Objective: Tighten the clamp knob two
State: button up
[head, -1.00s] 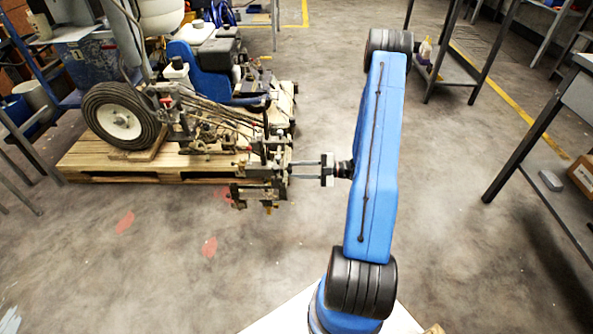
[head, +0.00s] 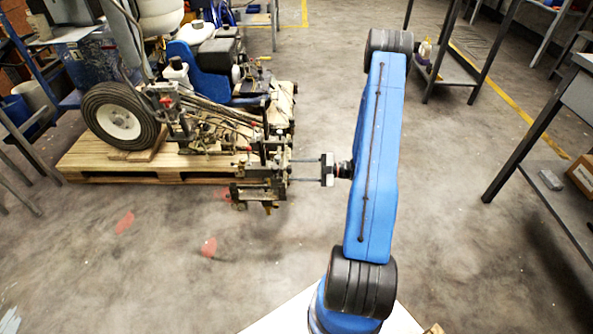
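The line striper (head: 205,75) stands on a wooden pallet at the left, with its front clamp assembly (head: 262,165) at the pallet's right end. My gripper (head: 291,170) reaches left from my blue arm, and its two thin fingers point at this clamp assembly. The fingers are spread apart with a visible gap between them. Their tips are right at the assembly's right edge; I cannot tell whether they touch it. The clamp knobs are too small to tell apart, and I cannot make out which is knob two. Nothing shows held between the fingers.
The wooden pallet (head: 85,160) lies under the machine, with a black-tyred wheel (head: 118,116) on it. A grey workbench with a cardboard box (head: 583,174) stands at the right. A metal shelf table (head: 447,68) stands behind.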

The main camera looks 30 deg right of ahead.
dwell(0.3)
jog(key=v, duration=1.7)
jog(key=shift+s, duration=0.2)
jog(key=shift+d, duration=0.15)
